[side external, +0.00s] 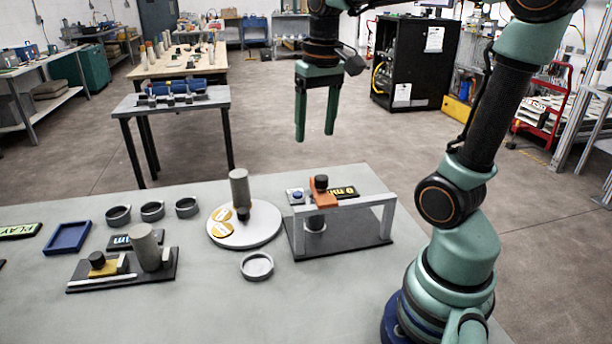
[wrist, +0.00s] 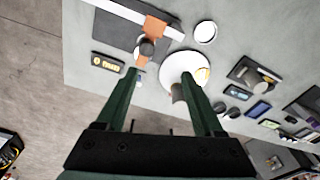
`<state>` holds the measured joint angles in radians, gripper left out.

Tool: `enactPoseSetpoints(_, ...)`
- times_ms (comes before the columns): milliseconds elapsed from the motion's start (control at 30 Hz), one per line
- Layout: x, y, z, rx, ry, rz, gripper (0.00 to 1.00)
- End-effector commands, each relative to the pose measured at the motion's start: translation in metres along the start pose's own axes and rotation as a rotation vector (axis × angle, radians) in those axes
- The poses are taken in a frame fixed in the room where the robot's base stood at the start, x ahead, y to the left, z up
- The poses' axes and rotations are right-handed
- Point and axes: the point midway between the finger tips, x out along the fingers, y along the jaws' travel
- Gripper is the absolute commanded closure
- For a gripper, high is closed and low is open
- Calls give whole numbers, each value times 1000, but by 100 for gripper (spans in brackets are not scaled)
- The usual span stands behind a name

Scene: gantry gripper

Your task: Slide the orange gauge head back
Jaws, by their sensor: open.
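The orange gauge head (side external: 323,198) with a black knob (side external: 321,182) sits across the rail of a grey bridge stand (side external: 376,199), near the rail's left end in the side view. The wrist view also shows the orange head (wrist: 154,27) with its knob (wrist: 147,47) beyond my fingertips. A grey cylinder (side external: 316,224) stands under the bridge below the head. My gripper (side external: 315,137) is open and empty, pointing down, well above the table and apart from the head. In the wrist view its fingers (wrist: 161,76) are spread wide.
A black display with yellow characters (side external: 345,192) and a blue button (side external: 297,195) are close to the head. Left of the stand are a white disc (side external: 262,230) bearing a tall grey cylinder (side external: 240,188), and a loose grey ring (side external: 257,266). Several rings and a blue tray (side external: 67,237) lie farther left.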

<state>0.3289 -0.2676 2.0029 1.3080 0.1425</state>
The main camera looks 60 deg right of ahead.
Motion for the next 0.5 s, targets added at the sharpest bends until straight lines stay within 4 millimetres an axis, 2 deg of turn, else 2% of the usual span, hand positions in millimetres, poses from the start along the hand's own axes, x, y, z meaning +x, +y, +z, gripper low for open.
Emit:
enactPoseSetpoints(100,-2,18,-10,83,-67,14,31)
enactPoseSetpoints(267,0,26,-13,120,-99,20,31)
enactPoseSetpoints(367,8,26,-12,121,-102,20,31)
enactPoseSetpoints(500,30,26,-9,119,-103,21,31)
